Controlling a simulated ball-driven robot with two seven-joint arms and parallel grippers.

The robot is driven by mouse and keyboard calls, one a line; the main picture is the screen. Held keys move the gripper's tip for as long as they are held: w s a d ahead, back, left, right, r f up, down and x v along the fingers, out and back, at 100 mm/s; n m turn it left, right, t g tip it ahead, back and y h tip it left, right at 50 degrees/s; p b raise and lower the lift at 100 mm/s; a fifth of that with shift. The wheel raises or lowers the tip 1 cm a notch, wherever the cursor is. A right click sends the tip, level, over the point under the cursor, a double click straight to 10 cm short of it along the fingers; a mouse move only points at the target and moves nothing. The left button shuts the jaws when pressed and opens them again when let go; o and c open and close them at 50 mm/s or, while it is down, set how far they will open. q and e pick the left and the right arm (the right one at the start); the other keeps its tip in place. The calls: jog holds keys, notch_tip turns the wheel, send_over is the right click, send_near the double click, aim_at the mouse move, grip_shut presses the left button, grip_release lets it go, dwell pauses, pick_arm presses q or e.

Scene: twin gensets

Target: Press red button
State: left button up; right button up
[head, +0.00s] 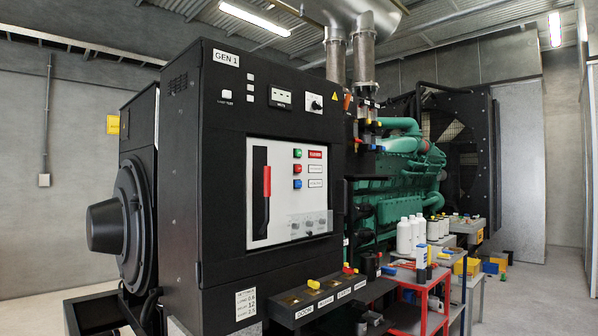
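The red button (297,169) sits on the white control panel (270,200) of the black GEN 1 cabinet (222,130). It is in a column, with a green button (297,153) above it and a blue button (297,184) below it. A red label plate is at the right of the green button. A red-handled lever (267,182) stands in a dark slot on the panel's left side. Neither of my grippers shows in the head view, so their places relative to the button cannot be seen.
A ledge (318,300) with yellow and red knobs juts out below the panel. A red-framed cart (420,300) with bottles stands to its right. The green engine (395,178) is behind. Open floor (540,300) lies at the right.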

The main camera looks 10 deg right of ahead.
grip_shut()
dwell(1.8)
